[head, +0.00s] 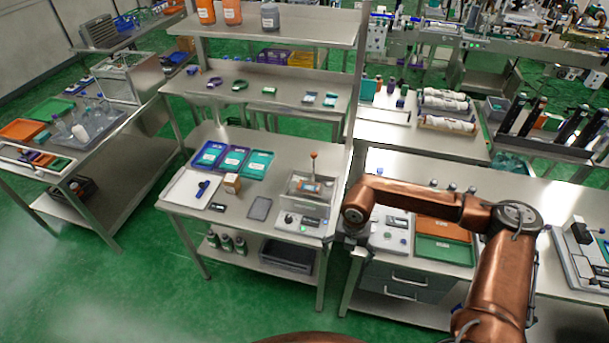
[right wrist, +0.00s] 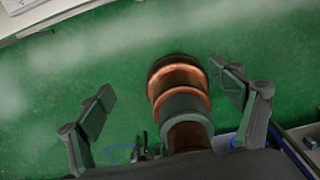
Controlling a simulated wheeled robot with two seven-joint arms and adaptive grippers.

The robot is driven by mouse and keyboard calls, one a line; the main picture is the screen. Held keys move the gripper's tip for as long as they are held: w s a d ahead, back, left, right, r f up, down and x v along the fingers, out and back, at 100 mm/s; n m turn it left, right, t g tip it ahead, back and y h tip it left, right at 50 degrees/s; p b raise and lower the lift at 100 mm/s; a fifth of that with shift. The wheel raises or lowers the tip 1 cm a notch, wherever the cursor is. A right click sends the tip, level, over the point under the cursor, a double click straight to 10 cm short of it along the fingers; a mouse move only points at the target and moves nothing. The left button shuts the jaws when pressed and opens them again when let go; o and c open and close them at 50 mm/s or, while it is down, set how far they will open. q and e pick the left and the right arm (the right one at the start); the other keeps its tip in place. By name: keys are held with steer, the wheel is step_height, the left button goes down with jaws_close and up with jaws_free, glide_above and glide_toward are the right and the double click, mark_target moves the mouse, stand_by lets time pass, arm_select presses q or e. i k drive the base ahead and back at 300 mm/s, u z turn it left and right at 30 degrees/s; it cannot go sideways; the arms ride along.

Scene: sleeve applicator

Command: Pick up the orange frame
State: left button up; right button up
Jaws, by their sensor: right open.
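A small orange piece (head: 309,187), possibly the orange frame, sits in a grey device with an upright red-knobbed lever on the middle table; its shape is too small to tell. My right gripper (head: 346,248) hangs at that table's right front corner, to the right of and nearer than the device. In the right wrist view my right gripper (right wrist: 166,98) is open, its two dark fingers wide apart, with nothing between them but green floor and copper parts of my own body. My left gripper is not in view.
The middle table also holds blue and teal trays (head: 232,158), a small cardboard box (head: 232,183), a dark tablet-like plate (head: 260,208) and a control box (head: 300,222). Shelves (head: 265,85) rise behind. The right table has an orange tray (head: 444,228) and a green tray (head: 444,250).

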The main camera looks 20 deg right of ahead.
mark_target(304, 187)
steer(key=i, duration=1.3)
